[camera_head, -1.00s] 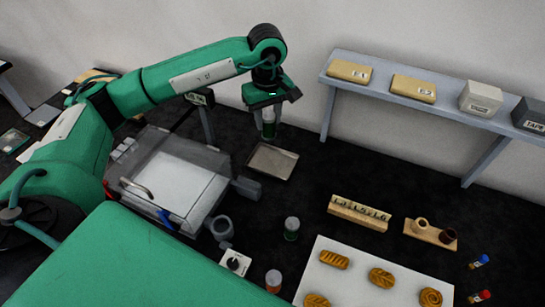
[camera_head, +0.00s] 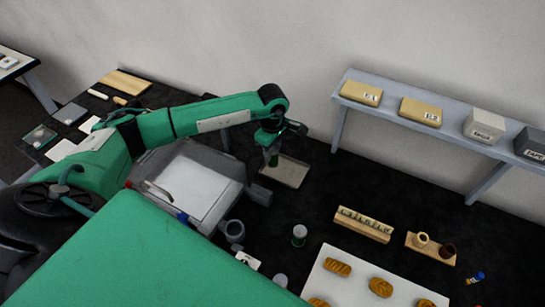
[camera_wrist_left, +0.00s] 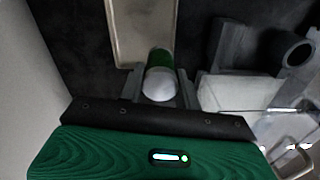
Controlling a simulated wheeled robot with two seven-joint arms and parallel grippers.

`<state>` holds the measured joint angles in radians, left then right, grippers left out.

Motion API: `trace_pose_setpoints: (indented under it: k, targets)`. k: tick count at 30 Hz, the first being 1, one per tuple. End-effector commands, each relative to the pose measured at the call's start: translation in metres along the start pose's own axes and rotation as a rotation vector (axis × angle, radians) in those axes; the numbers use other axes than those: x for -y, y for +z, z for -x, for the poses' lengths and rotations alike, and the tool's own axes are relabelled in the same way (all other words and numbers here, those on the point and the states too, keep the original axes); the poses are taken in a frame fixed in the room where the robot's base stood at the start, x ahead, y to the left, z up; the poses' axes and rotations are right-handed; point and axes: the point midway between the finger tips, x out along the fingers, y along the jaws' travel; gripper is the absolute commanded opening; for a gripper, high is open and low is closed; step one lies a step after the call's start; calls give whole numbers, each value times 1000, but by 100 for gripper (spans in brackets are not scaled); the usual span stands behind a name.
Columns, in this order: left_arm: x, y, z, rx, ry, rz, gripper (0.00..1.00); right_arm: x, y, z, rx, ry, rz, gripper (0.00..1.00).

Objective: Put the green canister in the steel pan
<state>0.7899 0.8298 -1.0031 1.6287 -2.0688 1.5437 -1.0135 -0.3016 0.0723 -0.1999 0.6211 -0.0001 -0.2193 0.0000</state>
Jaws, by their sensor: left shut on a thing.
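My left gripper (camera_head: 270,148) points down and is shut on the green canister (camera_head: 272,159), which hangs roughly upright at the left side of the steel pan (camera_head: 291,173). In the left wrist view, the canister (camera_wrist_left: 159,82) shows a pale round top and green side between the two fingers (camera_wrist_left: 159,92). The pan (camera_wrist_left: 140,35) lies just beyond it there, and the canister overlaps its near end. I cannot tell whether the canister's base touches the pan. My right gripper is not in view.
A grey machine (camera_head: 200,182) stands left of the pan, with a grey block (camera_head: 261,196) between. A pale-topped jar (camera_head: 299,236) stands in front. A shelf (camera_head: 455,130) with boxes runs along the wall. A white board (camera_head: 350,290) holds bread pieces.

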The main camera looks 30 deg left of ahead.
Motion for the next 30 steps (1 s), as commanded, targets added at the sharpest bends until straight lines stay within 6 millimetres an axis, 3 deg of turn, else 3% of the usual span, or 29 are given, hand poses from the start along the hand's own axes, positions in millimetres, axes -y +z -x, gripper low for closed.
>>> trace_pose_setpoints:
  k: [14, 26, 27, 30]
  targets:
    - [0, 0, -55, 1, -2, 1, 11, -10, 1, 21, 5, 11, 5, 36]
    - [0, 0, -62, 0, 1, 0, 11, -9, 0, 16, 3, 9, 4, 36]
    - [0, 0, -62, 0, 1, 0, 36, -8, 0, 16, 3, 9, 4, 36]
    - [0, 0, -61, 0, 1, 0, 55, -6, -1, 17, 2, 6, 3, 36]
